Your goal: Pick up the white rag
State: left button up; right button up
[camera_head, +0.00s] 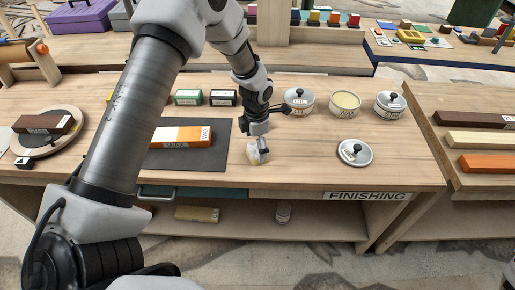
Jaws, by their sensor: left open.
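The white rag (254,156) is a small crumpled off-white bundle on the wooden finishing bench (300,172), just right of the dark mat. My left gripper (258,149) points down from above and is right at the rag. Its fingers overlap the rag in the view, and I cannot tell whether they touch it. The gripper is open. My right gripper is not in view.
A dark mat (214,160) with an orange and white block (196,136) lies left of the rag. Tins, including an open one (345,103), stand at the back right. A loose lid (355,152) lies right of the rag, with clear bench between.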

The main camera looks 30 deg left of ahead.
pick_arm(q)
jog(key=shift+w+f, duration=0.25)
jog(key=shift+f, duration=0.4)
jog(key=shift+w+f, duration=0.2)
jog(key=shift+f, duration=0.4)
jog(key=shift+s+r, duration=0.15)
jog(key=shift+s, duration=0.05)
jog(key=shift+c, duration=0.4)
jog(key=shift+s+r, duration=0.1)
jog(key=c, duration=1.2)
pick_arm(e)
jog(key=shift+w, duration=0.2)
